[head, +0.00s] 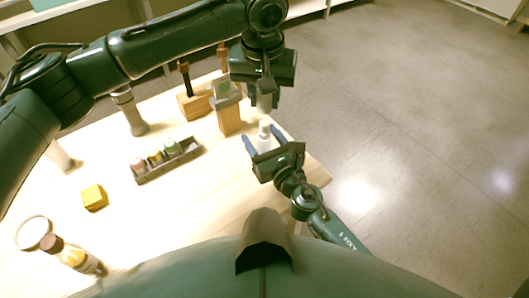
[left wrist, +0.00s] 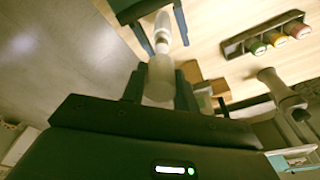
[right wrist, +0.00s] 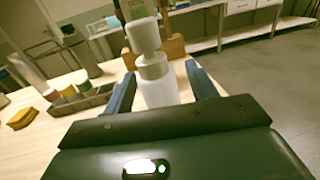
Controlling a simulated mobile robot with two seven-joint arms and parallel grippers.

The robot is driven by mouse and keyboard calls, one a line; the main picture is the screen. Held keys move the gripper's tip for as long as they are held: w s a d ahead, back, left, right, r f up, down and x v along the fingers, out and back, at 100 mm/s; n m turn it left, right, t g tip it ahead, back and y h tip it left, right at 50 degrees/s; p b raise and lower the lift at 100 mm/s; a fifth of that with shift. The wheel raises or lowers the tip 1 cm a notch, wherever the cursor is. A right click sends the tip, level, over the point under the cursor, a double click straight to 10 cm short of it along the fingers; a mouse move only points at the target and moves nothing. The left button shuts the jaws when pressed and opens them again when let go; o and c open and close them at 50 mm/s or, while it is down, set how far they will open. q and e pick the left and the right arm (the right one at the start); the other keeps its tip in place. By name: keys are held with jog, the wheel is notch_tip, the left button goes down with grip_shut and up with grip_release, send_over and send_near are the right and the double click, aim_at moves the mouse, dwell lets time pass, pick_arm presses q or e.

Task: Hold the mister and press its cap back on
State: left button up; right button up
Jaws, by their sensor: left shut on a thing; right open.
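The mister (head: 264,140) is a small white bottle with a white spray head, upright near the table's right edge. In the right wrist view the mister (right wrist: 160,88) stands between the two fingers of my right gripper (head: 263,138), which is open around it. The cap (head: 264,103) is a pale, translucent cylinder. My left gripper (head: 264,95) is shut on it and holds it above the mister. In the left wrist view the cap (left wrist: 160,80) lies between the fingers, with the mister (left wrist: 162,35) beyond it. A gap shows between them in the head view.
A grey tray (head: 170,171) of small coloured bottles sits mid-table. A wooden block with a grey top (head: 229,120) stands close left of the grippers, beside a wooden stand (head: 192,106). The front middle is clear.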

jog(key=shift+w+a, duration=0.2)
jog(key=shift+w, duration=0.15)
grip_shut()
dwell(0.5)
